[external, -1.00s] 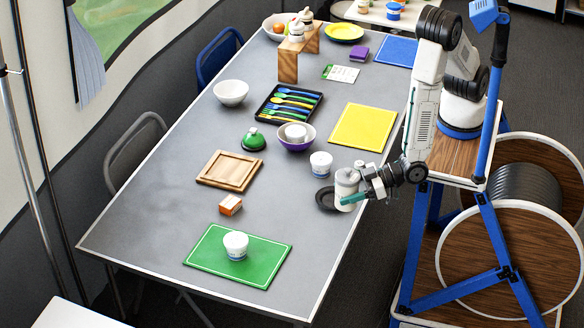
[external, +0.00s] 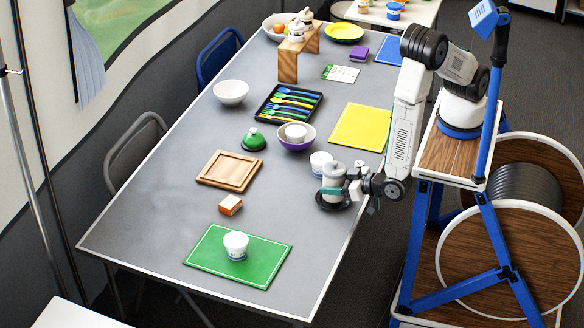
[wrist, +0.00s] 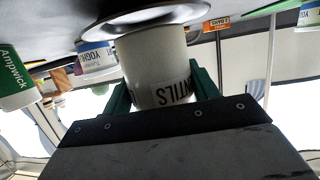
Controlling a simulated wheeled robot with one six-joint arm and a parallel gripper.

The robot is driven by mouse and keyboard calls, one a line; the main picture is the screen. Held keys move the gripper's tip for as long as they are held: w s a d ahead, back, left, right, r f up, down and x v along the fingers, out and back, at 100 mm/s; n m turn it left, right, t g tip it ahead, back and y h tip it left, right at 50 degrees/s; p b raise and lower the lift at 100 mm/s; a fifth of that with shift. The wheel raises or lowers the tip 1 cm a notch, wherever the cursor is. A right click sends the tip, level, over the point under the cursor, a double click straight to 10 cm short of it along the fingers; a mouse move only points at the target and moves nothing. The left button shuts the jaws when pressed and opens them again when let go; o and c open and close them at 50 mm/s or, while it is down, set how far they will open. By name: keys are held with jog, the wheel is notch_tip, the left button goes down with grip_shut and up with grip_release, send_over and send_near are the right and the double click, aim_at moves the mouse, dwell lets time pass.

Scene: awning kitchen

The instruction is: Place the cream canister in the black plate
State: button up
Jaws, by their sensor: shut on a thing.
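The cream canister (external: 334,172) is upright between the fingers of my gripper (external: 336,190). In the wrist view the canister (wrist: 152,58) shows upside down, with part of a dark-lettered label, and green fingers are shut on both its sides. The black plate (external: 344,206) is at the table's right edge, right under the canister. In the wrist view the plate's rim (wrist: 125,21) shows around the canister's base. The canister is over the plate; I cannot tell whether its base touches it.
A white tub (external: 320,158) stands just behind the canister. A purple bowl (external: 296,143) holds another tub.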

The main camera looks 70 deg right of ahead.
jog(key=shift+f, duration=0.7)
jog(key=shift+f, duration=0.1)
jog(key=o, duration=1.8)
jog(key=shift+c, duration=0.2)
jog(key=shift+s+r, duration=0.1)
jog(key=shift+r, duration=0.1)
jog(key=d+v, duration=0.1)
jog(key=v, duration=1)
jog(key=shift+s+a, duration=0.4)
jog(key=shift+a, duration=0.1)
jog(key=shift+r, duration=0.1)
